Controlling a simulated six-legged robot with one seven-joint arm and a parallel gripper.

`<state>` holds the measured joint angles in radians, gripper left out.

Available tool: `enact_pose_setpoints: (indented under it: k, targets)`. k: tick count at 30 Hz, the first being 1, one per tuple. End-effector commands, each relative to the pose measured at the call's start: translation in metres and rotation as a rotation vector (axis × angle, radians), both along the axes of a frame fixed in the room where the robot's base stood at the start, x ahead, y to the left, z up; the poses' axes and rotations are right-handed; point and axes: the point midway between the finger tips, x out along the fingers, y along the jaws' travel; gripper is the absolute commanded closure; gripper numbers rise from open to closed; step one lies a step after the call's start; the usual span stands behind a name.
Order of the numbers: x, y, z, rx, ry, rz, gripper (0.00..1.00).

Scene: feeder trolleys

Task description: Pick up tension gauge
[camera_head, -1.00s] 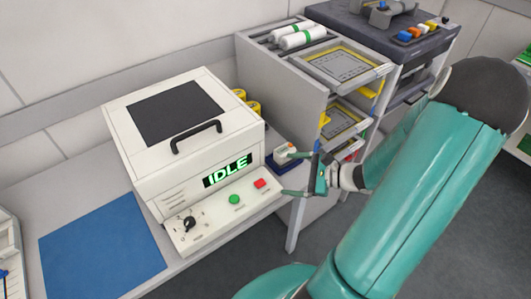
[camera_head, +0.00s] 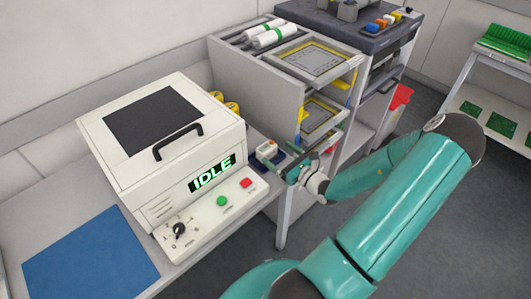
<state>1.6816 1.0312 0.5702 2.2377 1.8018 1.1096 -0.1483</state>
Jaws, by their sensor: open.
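A small white device with an orange-red mark on top, which looks like the tension gauge (camera_head: 267,149), sits at the right end of the bench, just beside the white oven-like machine. A dark blue pad (camera_head: 291,154) shows near it, partly hidden by my gripper. My gripper (camera_head: 276,166) is open, with its fingers pointing left towards the gauge. It is very close to the gauge, on its near right side. I cannot tell whether a finger touches it. Nothing shows between the jaws that is clearly held.
The white machine (camera_head: 165,130) reads IDLE and has a control panel with knob and buttons just left of the gripper. A grey rack (camera_head: 255,85) with trays rises behind. A blue mat (camera_head: 90,255) lies front left. A green-board trolley (camera_head: 480,75) stands far right.

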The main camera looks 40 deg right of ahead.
Motion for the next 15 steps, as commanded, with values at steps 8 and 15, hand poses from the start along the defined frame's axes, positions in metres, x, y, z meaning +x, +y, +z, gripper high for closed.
enact_pose_setpoints:
  k: [8,15]
  targets:
    - [0.024,0.005,-0.001,0.001,0.000,0.005,0.09]
    - [0.061,0.009,-0.004,0.000,-0.001,0.006,0.09]
